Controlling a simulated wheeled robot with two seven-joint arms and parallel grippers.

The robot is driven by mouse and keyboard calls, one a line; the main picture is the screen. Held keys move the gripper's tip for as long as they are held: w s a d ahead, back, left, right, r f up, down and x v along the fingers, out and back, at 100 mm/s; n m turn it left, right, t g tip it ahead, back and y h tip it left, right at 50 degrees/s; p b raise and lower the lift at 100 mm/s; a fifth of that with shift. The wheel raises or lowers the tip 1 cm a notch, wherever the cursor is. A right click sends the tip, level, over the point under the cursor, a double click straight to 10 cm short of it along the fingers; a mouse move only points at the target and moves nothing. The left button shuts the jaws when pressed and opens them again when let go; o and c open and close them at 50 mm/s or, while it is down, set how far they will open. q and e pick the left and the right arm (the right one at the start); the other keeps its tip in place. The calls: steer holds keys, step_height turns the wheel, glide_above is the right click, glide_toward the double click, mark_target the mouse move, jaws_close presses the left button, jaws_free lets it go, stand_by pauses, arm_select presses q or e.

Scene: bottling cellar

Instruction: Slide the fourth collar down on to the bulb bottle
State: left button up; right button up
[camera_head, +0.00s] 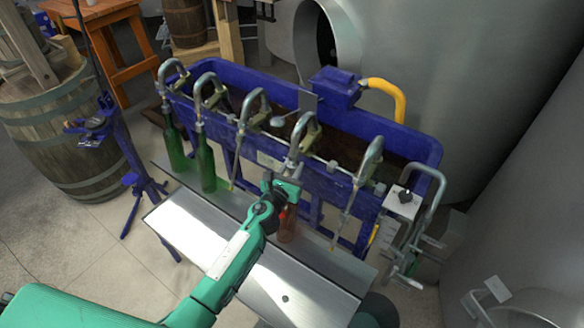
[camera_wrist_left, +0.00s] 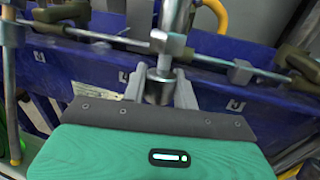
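The filler is a blue trough (camera_head: 420,148) with a row of hooked metal spouts along its front. My left gripper (camera_head: 284,190) is at the fourth spout (camera_head: 303,130), counted from the left. In the left wrist view the fourth collar (camera_wrist_left: 160,86), a short metal cylinder around the spout's tube, sits between my two fingers, which appear to press on both sides. A reddish-brown bottle (camera_head: 288,226), seemingly the bulb bottle, stands upright below my gripper. My gripper and arm hide part of it, so the gap between collar and bottle does not show. My right gripper is out of view.
Two green bottles (camera_head: 206,168) stand under the first spouts at the left. A metal shelf (camera_head: 300,285) runs along the front. A blue stand (camera_head: 125,150) and a barrel (camera_head: 70,150) are at left; large steel tanks (camera_head: 470,70) are at right.

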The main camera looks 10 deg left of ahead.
arm_select(q)
steer(key=shift+s+a+f+b, duration=0.1)
steer(key=shift+s+f+b, duration=0.1)
steer(key=shift+f+b, duration=1.2)
steer(key=shift+c, duration=0.2)
steer(key=shift+r, duration=0.1)
steer(key=o, duration=0.6)
steer(key=shift+o, duration=0.2)
steer(key=shift+s, duration=0.1)
steer(key=s+a+b, duration=0.1)
steer(key=s+a, duration=0.1)
steer(key=s, duration=1.1)
steer(key=shift+s+a, duration=0.15)
steer(key=shift+s, duration=0.1)
